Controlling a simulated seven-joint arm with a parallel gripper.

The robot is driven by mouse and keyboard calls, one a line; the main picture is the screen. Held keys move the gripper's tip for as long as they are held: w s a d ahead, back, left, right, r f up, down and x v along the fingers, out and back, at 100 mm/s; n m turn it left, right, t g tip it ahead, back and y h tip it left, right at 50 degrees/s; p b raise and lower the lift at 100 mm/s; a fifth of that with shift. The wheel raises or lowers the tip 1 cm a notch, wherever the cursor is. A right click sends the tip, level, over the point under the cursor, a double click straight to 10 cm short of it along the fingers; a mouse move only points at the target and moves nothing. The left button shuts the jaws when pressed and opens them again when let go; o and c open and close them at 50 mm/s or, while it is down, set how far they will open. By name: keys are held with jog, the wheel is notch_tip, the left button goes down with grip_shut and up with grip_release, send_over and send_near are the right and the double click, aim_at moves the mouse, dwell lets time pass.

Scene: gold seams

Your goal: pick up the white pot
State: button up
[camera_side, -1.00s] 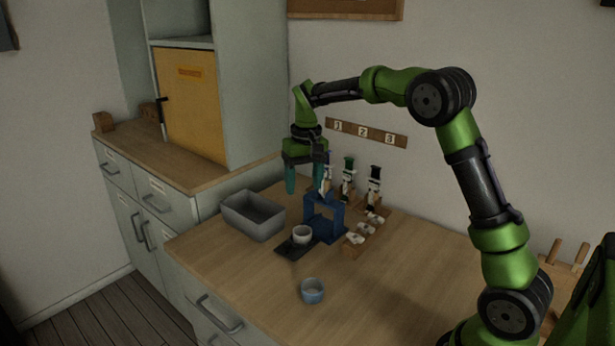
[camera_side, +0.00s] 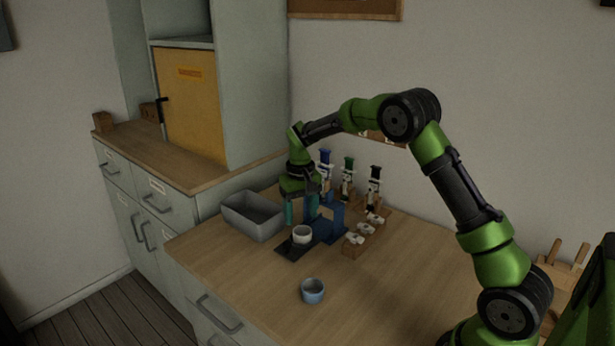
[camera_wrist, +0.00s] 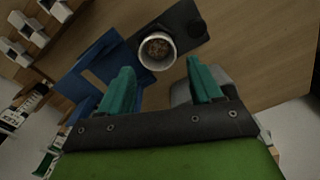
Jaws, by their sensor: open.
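The white pot (camera_side: 302,235) stands upright on a dark flat plate (camera_side: 287,251), in front of a blue frame (camera_side: 330,222). In the wrist view the white pot (camera_wrist: 157,50) shows from above with brown, grainy contents, on the dark plate (camera_wrist: 186,22). My gripper (camera_side: 301,212) is open and empty, its two teal fingers pointing down above and behind the pot. In the wrist view the gripper fingers (camera_wrist: 160,78) are spread, with the pot just beyond the tips and lying between their lines. The fingers do not appear to touch the pot.
A grey bin (camera_side: 253,215) stands left of the plate. A small blue cup (camera_side: 312,291) stands nearer the front. To the right are wooden blocks with white pieces (camera_side: 363,233) and several coloured-top holders (camera_side: 348,175) behind. The front right of the table is clear.

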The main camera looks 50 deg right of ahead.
aim_at(302, 226)
notch_tip(302, 226, down, 5)
jog(key=shift+s+d+f, duration=0.1)
jog(key=shift+d+f, duration=0.05)
jog(key=shift+f, duration=0.05)
jog(key=c, duration=0.9)
jog(key=shift+o, duration=0.2)
jog(key=shift+r, duration=0.15)
